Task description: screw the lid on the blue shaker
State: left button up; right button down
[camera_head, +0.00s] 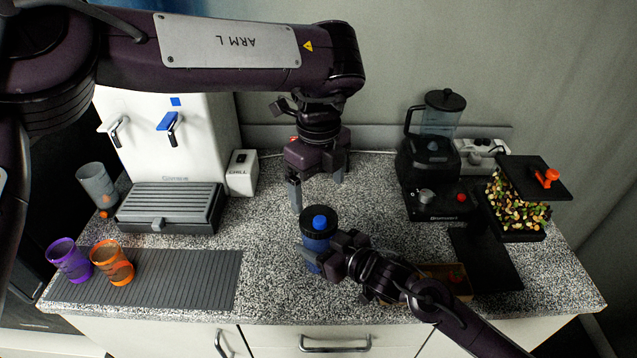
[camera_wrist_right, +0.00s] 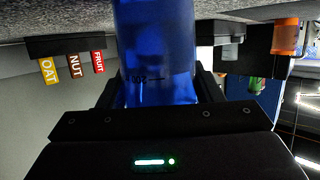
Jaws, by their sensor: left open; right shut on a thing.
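The blue shaker (camera_head: 312,247) stands upright on the speckled counter in the head view. A black lid (camera_head: 306,229) with a blue cap sits on its top; I cannot tell how tightly it is seated. My right gripper (camera_head: 330,260) is shut on the shaker's body from the lower right. The translucent blue body fills the middle of the right wrist view (camera_wrist_right: 155,45), between the fingers. My left gripper (camera_head: 317,185) points down, open and empty, behind and above the lid, apart from it.
At left are a dispenser (camera_head: 165,130), a grey cup (camera_head: 97,183), and purple (camera_head: 68,258) and orange (camera_head: 112,262) cups on a ribbed mat (camera_head: 190,280). At right are a blender (camera_head: 432,150), a black board (camera_head: 487,262) and a bin of chopped food (camera_head: 517,207).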

aim_at(318, 218)
pick_arm(q)
jog(key=shift+f, duration=4)
jog(key=c, duration=1)
jog(key=m, duration=0.5)
jog(key=shift+m, duration=0.4)
jog(key=m, duration=0.4)
jog(key=o, duration=1.1)
